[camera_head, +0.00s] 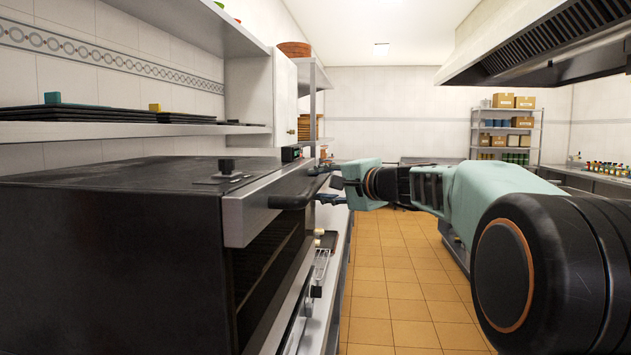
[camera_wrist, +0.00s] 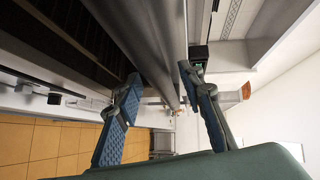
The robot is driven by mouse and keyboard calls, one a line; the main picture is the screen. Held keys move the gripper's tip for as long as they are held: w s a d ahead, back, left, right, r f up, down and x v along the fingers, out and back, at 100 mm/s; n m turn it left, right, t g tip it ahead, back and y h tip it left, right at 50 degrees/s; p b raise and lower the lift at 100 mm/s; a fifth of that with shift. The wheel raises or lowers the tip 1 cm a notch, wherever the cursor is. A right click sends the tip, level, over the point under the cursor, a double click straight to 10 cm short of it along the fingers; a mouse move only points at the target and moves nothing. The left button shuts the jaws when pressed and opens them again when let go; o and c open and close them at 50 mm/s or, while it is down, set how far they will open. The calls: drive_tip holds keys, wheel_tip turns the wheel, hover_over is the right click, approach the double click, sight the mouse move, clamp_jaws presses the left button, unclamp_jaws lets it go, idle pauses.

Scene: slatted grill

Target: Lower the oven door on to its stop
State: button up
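The oven (camera_head: 110,210) is a large black box at the left in the head view, with a steel band along its upper front edge and dark glass (camera_head: 268,265) below. Its door looks upright; I cannot tell whether it is fully shut. A dark bar handle (camera_head: 292,200) juts from the steel band. My gripper (camera_head: 322,184) is at the far part of this handle. In the wrist view, the two blue-padded fingers of my gripper (camera_wrist: 160,77) stand apart, with the long grey handle bar (camera_wrist: 150,45) running between them. A gap shows beside the left finger; firm contact is not visible.
A steel counter front (camera_head: 300,310) lies below the oven. Wall shelves (camera_head: 110,129) hold dark trays above it. The tiled floor (camera_head: 390,290) to the right is clear. A range hood (camera_head: 540,50) hangs at upper right, and a rack with boxes (camera_head: 505,130) stands behind.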

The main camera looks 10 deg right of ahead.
drive_tip(key=shift+w+a, duration=0.35)
drive_tip(key=shift+w, duration=0.3)
drive_tip(key=shift+f, duration=0.1)
clamp_jaws()
